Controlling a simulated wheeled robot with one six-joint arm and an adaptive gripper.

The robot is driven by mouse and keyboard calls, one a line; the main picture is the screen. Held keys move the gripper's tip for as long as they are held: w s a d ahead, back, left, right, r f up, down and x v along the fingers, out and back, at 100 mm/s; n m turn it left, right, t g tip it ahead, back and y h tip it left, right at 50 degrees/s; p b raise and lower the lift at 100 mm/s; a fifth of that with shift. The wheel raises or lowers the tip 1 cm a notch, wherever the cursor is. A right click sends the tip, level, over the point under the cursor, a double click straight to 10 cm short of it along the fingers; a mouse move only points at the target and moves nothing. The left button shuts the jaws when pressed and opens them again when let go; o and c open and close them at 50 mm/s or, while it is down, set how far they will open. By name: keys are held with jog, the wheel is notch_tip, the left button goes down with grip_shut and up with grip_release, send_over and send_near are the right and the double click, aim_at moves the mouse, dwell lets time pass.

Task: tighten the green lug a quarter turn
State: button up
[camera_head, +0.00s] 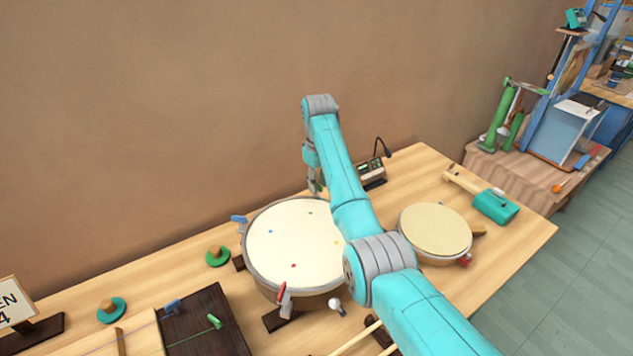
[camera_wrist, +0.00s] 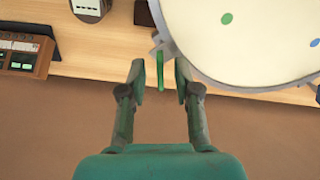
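The drum (camera_head: 290,245) has a cream head with small coloured dots and lugs round its rim; it also shows at the upper right of the wrist view (camera_wrist: 240,45). The green lug (camera_wrist: 161,70) stands out from the rim next to a grey bracket, near the green dot (camera_wrist: 227,19). My gripper (camera_wrist: 160,80) is open, with one fingertip on each side of the lug and a visible gap on both sides. In the head view my gripper (camera_head: 314,186) points down at the drum's far edge, and I cannot make out the green lug there.
A blue lug (camera_head: 238,219) and a red lug (camera_head: 284,291) are on the same drum. A small box with a display (camera_head: 371,171) stands behind my arm. A smaller drum (camera_head: 435,231) and a teal mallet (camera_head: 495,206) lie to the right. A brown wall (camera_head: 150,110) rises behind the table.

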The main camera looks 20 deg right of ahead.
jog(key=shift+c, duration=0.2)
grip_shut()
jog(key=shift+m, duration=0.5)
jog(key=m, duration=0.4)
jog(key=shift+a+m, duration=0.15)
jog(key=shift+m, duration=0.15)
jog(key=m, duration=0.5)
dwell(0.4)
jog(key=shift+o, duration=0.2)
grip_release()
